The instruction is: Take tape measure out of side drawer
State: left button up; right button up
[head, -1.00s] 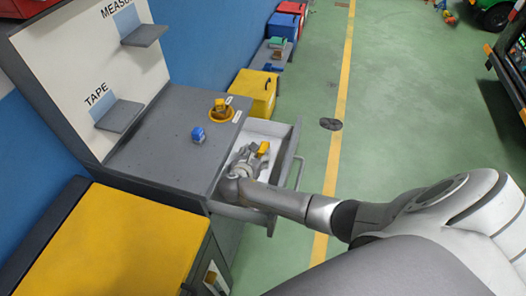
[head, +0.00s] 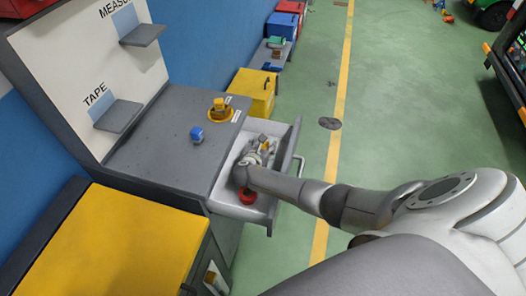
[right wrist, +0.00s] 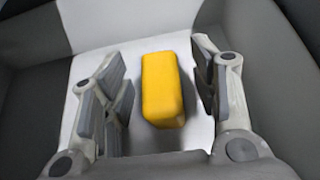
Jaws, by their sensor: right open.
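The side drawer (head: 289,152) is pulled out of the grey workbench. A yellow, rounded block (right wrist: 162,88), which looks like the tape measure, lies on the drawer's pale floor in the right wrist view. My right gripper (right wrist: 158,92) is open, with one finger on each side of the yellow block and visible gaps between. In the head view my right gripper (head: 262,147) reaches into the drawer and partly hides the yellow block. A red round item (head: 247,196) also lies in the drawer, near its front-left corner. My left gripper is not in view.
A yellow cabinet (head: 115,240) is at the left. Drawer walls surround my gripper closely.

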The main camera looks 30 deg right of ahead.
jog(key=shift+c, duration=0.3)
jog(key=c, duration=1.2)
jog(key=shift+o, duration=0.2)
jog(key=shift+r, duration=0.1)
